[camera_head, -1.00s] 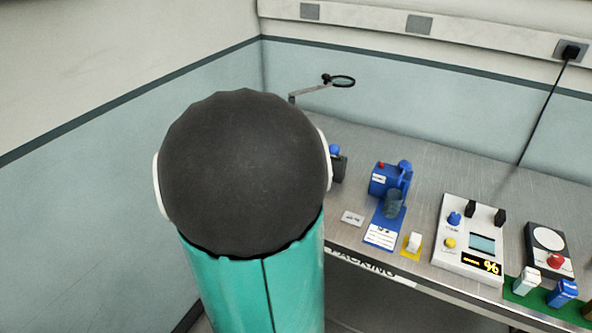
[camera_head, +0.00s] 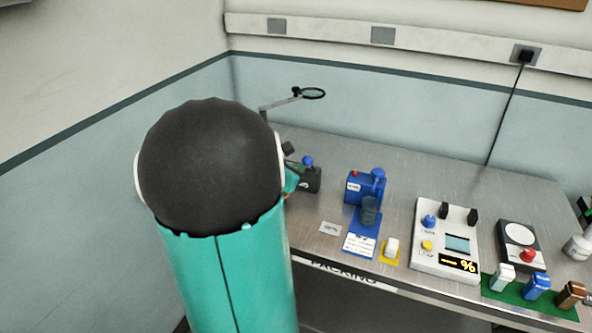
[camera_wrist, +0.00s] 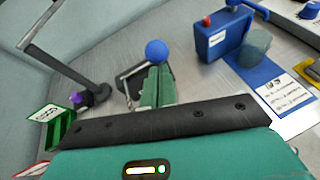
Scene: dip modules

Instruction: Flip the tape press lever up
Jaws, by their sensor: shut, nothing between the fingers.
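A small dark block (camera_head: 311,181) stands on the bench with a lever topped by a blue ball knob (camera_head: 308,161). I take this as the tape press. In the wrist view, the lever's thin metal rod runs up to the right to the blue knob (camera_wrist: 156,52). My gripper (camera_wrist: 157,72) is shut and empty, its green fingers right by the knob and in front of part of the dark block. I cannot tell whether they touch the lever. In the head view, my arm hides most of my gripper; a teal part (camera_head: 291,181) shows left of the block.
A blue device (camera_head: 362,189) with a red button stands to the right. A white panel (camera_head: 431,257) and a dark unit (camera_head: 506,236) lie farther right. A jointed stand with a ring (camera_head: 312,93) rises behind. In the wrist view, a green box (camera_wrist: 52,125) sits at left.

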